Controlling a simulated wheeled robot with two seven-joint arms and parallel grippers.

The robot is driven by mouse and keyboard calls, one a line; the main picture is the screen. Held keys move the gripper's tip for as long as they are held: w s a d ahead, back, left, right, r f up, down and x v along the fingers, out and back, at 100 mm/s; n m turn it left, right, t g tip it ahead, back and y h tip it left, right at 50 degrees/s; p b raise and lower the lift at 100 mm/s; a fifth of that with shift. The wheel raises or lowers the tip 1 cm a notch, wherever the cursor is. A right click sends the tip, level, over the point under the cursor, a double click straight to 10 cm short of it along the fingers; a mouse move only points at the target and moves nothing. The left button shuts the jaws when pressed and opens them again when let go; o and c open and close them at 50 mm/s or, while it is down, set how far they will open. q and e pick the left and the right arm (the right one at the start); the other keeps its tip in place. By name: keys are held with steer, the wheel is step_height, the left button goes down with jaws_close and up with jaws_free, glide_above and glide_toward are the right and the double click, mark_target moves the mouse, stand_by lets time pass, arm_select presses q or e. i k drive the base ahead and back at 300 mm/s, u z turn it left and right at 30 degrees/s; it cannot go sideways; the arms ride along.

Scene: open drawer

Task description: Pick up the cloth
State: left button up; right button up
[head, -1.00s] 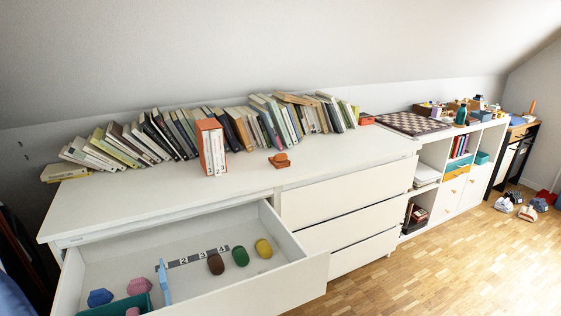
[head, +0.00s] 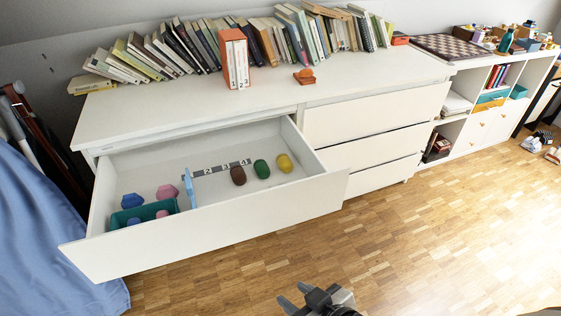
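A large blue fabric (head: 50,235) with folds hangs at the left edge. It is the only plainly cloth-like thing in view, and I cannot tell if it is the task's cloth. A thin light-blue piece (head: 187,188) stands upright in the open drawer (head: 210,232); I cannot tell what it is made of. My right gripper (head: 291,293) is at the bottom edge, in front of the drawer and over the floor. Its two dark fingers are apart with nothing seen between them. My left gripper is out of view.
The drawer holds a teal tray (head: 118,219), a number strip (head: 222,168), and brown (head: 238,175), green (head: 262,169) and yellow (head: 284,162) lumps.

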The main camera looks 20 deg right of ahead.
mark_target(305, 76)
steer(key=z, duration=2.25)
steer(key=i, duration=4.05)
steer(key=u, duration=4.5)
steer(key=i, duration=1)
steer(key=z, duration=0.05)
